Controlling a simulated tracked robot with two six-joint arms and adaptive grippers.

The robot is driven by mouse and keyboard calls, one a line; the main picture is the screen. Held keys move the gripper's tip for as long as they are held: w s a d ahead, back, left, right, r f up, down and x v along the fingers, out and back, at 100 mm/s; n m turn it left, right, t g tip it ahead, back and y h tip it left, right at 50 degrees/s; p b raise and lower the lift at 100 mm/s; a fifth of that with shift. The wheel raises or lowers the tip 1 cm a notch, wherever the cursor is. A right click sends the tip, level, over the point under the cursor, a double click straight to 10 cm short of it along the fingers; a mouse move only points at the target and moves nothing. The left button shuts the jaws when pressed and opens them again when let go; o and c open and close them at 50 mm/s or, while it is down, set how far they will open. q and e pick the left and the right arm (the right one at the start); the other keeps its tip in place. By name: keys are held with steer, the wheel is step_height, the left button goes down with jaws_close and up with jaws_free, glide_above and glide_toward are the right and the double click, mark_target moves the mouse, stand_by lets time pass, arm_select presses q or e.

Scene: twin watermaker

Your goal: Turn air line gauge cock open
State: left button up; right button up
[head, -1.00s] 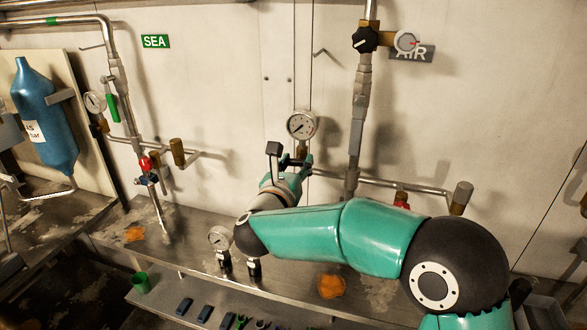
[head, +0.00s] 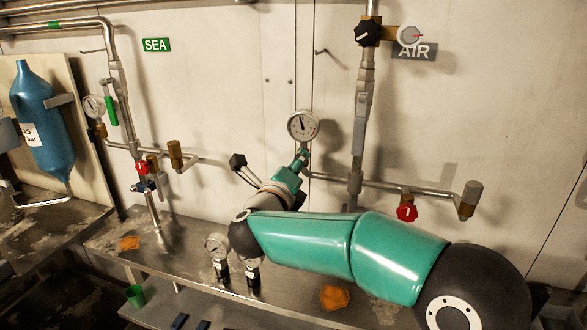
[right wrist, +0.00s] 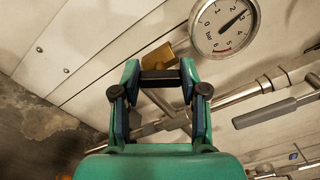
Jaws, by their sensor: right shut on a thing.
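The air line gauge (head: 303,126), round with a white dial, stands on the pipe below the AIR sign. It also shows in the right wrist view (right wrist: 224,26), its needle off zero. A brass fitting (right wrist: 157,58) sits beside it, just beyond my fingertips. My right gripper (head: 302,158) is just below the gauge in the head view. In the right wrist view its fingers (right wrist: 160,78) are shut on a dark bar-like piece, which looks like the cock handle. The cock body is mostly hidden, and I cannot tell the handle's setting. My left gripper is not in view.
A horizontal pipe (head: 385,184) runs right to a red valve knob (head: 407,212) and a brass end fitting (head: 469,195). A vertical pipe (head: 360,120) rises to a black knob (head: 368,33). Two small gauges stand on the bench (head: 190,238) below my arm.

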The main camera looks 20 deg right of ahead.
steer(key=shift+a+f+n+p, duration=0.15)
steer(key=shift+n+p, duration=0.45)
steer(key=shift+n, duration=2.6)
steer(key=shift+a, duration=0.1)
steer(key=o, duration=1.2)
steer(key=shift+w+f, duration=0.1)
steer(key=shift+w, duration=0.1)
steer(key=shift+c, duration=0.2)
steer(key=shift+s, duration=0.1)
